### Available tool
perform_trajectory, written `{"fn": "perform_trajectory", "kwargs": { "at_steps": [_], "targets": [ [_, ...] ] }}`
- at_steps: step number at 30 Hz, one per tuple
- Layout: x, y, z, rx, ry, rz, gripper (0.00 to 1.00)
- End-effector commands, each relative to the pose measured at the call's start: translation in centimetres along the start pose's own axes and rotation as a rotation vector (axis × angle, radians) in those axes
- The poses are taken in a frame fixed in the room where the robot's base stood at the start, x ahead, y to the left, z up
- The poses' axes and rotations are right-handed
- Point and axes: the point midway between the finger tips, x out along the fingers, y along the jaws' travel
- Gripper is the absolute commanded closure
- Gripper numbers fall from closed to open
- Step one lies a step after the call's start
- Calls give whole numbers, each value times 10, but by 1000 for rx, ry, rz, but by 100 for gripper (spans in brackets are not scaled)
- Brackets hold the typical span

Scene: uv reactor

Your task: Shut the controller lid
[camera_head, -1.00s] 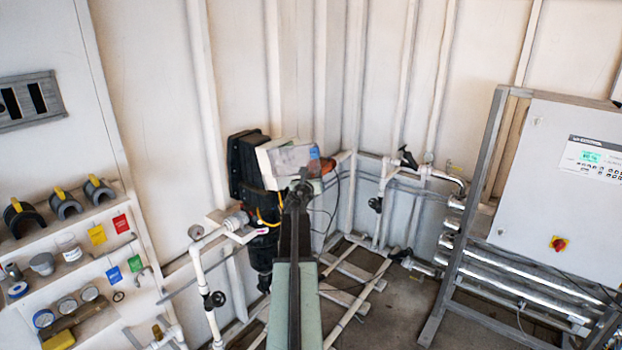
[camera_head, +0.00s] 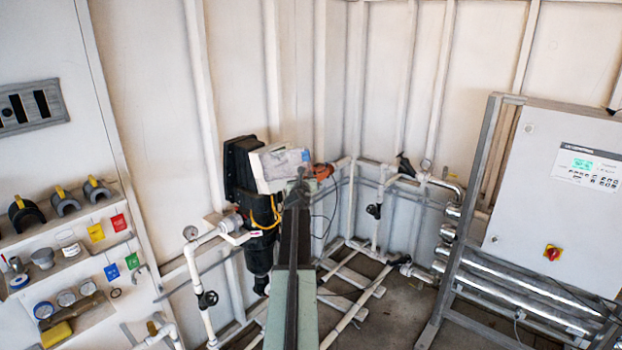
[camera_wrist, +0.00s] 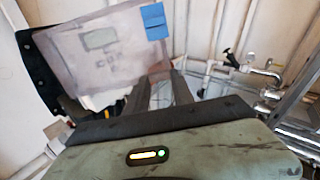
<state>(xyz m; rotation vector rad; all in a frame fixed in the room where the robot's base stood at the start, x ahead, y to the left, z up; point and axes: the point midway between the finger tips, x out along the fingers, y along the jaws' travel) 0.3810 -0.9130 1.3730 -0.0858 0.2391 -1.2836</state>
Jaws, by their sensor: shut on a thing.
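The controller lid (camera_head: 275,166) is a pale grey panel on a black-backed wall unit (camera_head: 238,172) in the middle of the head view. It stands out from the black back at an angle. In the wrist view the lid (camera_wrist: 110,55) fills the upper left, with a small display window and a blue patch (camera_wrist: 154,20) at its right. My gripper (camera_head: 300,182) is at the lid's lower right side. In the wrist view my gripper's fingers (camera_wrist: 163,92) are shut on the lid's lower edge. The exact contact is partly hidden by the fingers.
A grey control cabinet (camera_head: 570,200) stands on a frame at the right. Shelves with parts (camera_head: 70,245) are at the left.

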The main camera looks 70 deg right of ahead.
Motion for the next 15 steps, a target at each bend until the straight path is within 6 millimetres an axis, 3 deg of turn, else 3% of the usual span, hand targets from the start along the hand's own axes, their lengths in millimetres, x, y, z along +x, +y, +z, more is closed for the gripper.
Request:
{"fn": "perform_trajectory", "kwargs": {
  "at_steps": [2,3,5,15],
  "targets": [
    [2,-2,1,1,-4,0,100],
    [2,-4,1,1,-4,-2,68],
    [3,-7,0,1,-3,-5,52],
    [2,-12,-1,1,-1,-10,49]
  ]
}}
